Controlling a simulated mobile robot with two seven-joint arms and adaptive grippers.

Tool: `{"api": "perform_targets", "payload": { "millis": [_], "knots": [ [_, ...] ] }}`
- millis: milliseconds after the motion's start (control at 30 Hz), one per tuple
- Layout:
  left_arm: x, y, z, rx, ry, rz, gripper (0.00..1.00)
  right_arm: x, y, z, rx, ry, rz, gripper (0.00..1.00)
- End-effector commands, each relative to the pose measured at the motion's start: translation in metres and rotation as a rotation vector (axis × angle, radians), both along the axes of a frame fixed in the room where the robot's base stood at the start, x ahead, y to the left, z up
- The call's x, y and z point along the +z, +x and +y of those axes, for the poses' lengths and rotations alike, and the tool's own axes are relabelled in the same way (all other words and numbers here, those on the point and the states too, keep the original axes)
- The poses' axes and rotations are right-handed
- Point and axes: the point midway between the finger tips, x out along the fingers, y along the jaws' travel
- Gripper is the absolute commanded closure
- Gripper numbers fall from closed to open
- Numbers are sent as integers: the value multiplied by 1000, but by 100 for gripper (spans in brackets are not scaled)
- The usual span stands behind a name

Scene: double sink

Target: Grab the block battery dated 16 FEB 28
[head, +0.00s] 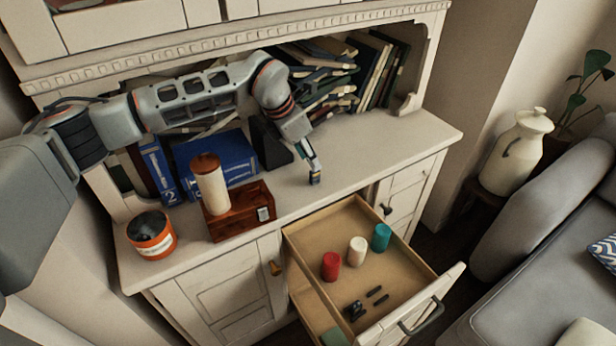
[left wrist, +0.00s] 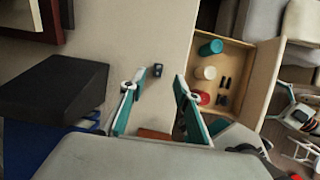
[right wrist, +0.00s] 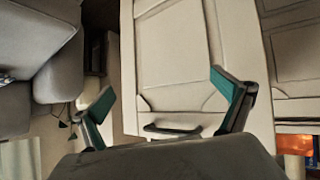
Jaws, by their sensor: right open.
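A small dark block (head: 315,181), seemingly a block battery, stands on the cabinet top; it also shows in the left wrist view (left wrist: 157,70). Its date is too small to read. My left gripper (head: 312,167) is just above it in the head view. In the left wrist view the left gripper (left wrist: 155,84) has its fingers spread, with the block seen in the gap just beyond the tips and nothing held. My right gripper (right wrist: 165,85) is open and empty, facing pale cabinet panels in the right wrist view; it is outside the head view.
An open drawer (head: 304,246) holds red (head: 331,266), white (head: 357,251) and teal (head: 381,237) cylinders and small dark items (head: 354,310). The countertop right of the block is clear.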

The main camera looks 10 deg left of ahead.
Motion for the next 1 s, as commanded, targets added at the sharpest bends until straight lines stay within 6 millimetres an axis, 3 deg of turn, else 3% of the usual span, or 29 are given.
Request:
{"api": "perform_targets", "payload": {
  "millis": [400, 700, 833, 1000],
  "knots": [
    [-49, 13, -10, 1, 1, 2, 68, -3, -2, 0, 0, -1, 6, 0],
    [-52, 15, -10, 1, 1, 0, 68, -3, -1, 0, -1, -2, 5, 0],
    [-52, 15, -10, 1, 1, 0, 100, -3, -1, 0, -1, -2, 5, 0],
    [-52, 15, -10, 1, 1, 0, 100, -2, -1, 0, 0, -1, 4, 0]
  ]
}}
